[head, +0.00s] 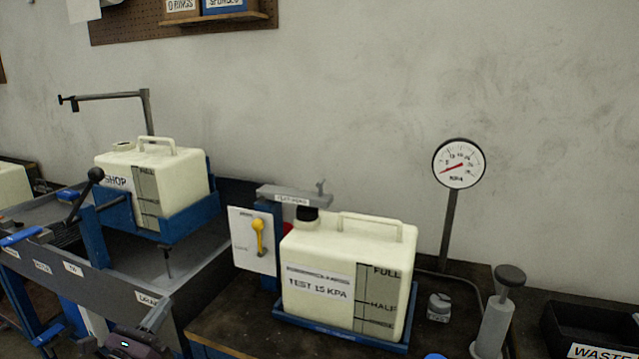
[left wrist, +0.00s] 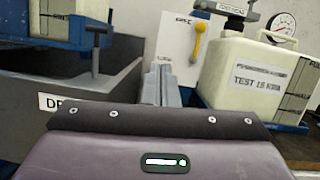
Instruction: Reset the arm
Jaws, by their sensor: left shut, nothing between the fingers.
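A grey swing arm labelled with small text (head: 293,195) lies on a blue post (head: 268,235) and reaches over the black cap of the white test jug (head: 330,273). It also shows in the left wrist view (left wrist: 222,10). Another thin grey arm (head: 115,96) stands on an upright behind the shop jug (head: 150,180), pointing left. My left gripper (head: 160,313) is low at the front left, by the grey trough, shut and empty, apart from both arms. In the left wrist view its fingers (left wrist: 161,70) point toward the yellow-handled panel. My right gripper is not in view.
A white panel (head: 250,240) with a yellow lever (head: 258,237) stands left of the test jug. A round gauge (head: 459,163) and a grey hand pump (head: 497,315) are on the right. A black waste bin (head: 580,325) is at far right. The grey trough (head: 120,280) borders my gripper.

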